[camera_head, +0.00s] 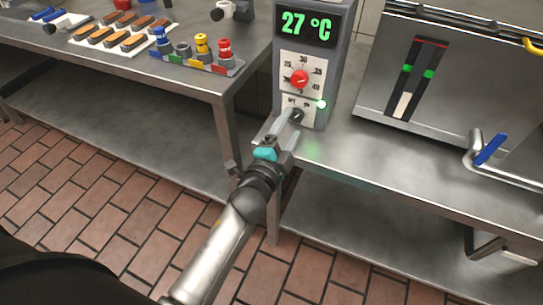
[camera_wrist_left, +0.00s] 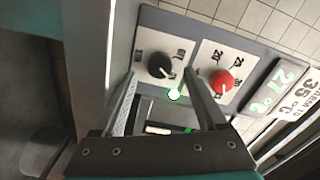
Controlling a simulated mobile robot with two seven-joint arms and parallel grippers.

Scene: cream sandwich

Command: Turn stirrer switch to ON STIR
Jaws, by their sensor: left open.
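The stirrer switch is a black knob (camera_wrist_left: 160,66) on a white plate, low on the front of a grey control box (camera_head: 335,75). In the left wrist view its white pointer mark points toward a lit green lamp (camera_wrist_left: 173,94). The label beside the knob is too small to read surely. My left gripper (camera_head: 291,121) is at the box front, by the knob. In the left wrist view its open fingers (camera_wrist_left: 160,74) stand on either side of the knob; I cannot tell whether they touch it. The gripper partly hides the knob in the head view. My right gripper is not in view.
A red dial (camera_head: 300,79) sits just above the switch, under a display (camera_head: 307,24) reading 27 °C. A steel tank (camera_head: 450,95) with a blue-handled valve (camera_head: 490,149) stands right. The left table (camera_head: 190,80) holds a tray of sandwiches and coloured knobs.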

